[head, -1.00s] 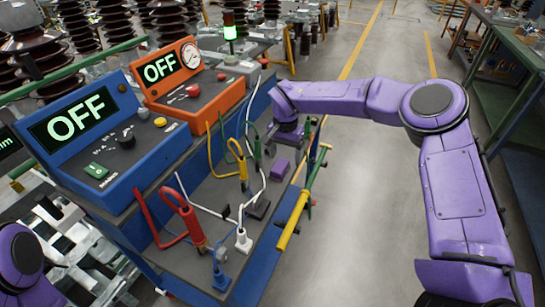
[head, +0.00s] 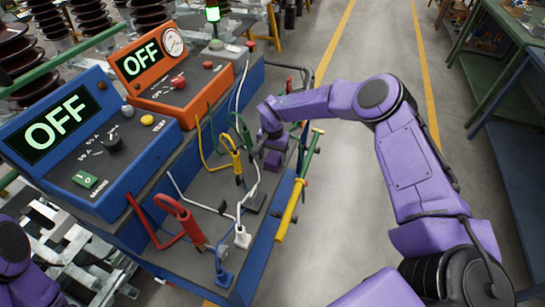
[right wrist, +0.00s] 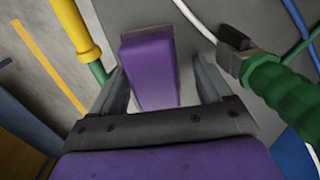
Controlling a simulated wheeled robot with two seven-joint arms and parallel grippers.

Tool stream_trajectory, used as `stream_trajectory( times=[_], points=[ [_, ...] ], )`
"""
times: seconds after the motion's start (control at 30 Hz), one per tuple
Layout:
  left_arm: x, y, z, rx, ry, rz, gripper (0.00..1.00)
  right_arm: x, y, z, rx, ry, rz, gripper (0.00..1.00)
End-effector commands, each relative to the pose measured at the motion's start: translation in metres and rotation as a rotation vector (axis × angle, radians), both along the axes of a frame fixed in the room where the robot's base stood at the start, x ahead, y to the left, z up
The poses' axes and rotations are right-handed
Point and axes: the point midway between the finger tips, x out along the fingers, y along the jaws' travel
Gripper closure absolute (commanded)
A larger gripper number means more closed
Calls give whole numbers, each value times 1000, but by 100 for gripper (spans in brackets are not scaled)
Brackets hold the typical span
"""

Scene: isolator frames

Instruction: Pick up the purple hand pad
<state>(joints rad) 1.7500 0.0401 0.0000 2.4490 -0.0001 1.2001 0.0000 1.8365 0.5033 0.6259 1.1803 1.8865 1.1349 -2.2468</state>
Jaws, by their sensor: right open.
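The purple hand pad (head: 273,161) lies on the grey bench top near its right edge. In the right wrist view the hand pad (right wrist: 149,68) is a purple block whose near end sits between my spread fingers. My right gripper (head: 271,147) is right over the pad, and the wrist partly hides it in the head view. In the right wrist view my right gripper (right wrist: 158,75) is open, with one finger on each side of the pad and gaps showing. My left gripper is out of view.
A green-handled clamp (right wrist: 280,100) is close to the right finger. A yellow-and-green pole (head: 292,207) runs along the bench edge, left of the fingers in the wrist view. Yellow (head: 232,157) and red (head: 180,219) clamps with cables stand nearby. Blue and orange OFF consoles are left.

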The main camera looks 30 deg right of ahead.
Motion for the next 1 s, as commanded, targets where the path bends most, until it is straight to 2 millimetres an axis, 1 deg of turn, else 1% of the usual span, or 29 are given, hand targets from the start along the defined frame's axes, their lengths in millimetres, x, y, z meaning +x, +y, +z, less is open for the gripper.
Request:
stream_trajectory(
  times=[0.1,0.17,0.2,0.27,0.3,0.57,0.67,0.77,0.83,0.87,1.0],
  points=[
    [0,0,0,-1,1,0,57,1,0,0,1,-1,-1,21],
    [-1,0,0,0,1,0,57,1,0,0,1,-1,-1,41],
    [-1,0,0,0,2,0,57,1,0,1,1,-1,-1,54],
    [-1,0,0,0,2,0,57,0,0,1,0,0,-1,73],
    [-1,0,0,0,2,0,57,0,0,1,0,0,-1,78],
    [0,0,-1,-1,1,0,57,0,0,1,0,0,-1,78],
    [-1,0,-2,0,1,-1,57,1,0,6,1,-1,-1,78],
    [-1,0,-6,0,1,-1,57,1,0,18,2,-2,-2,78],
    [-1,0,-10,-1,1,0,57,1,0,33,2,-5,-2,78],
    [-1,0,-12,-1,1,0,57,-5,1,38,3,-2,0,78],
    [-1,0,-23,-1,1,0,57,-35,8,74,5,-6,2,78]
  ],
)
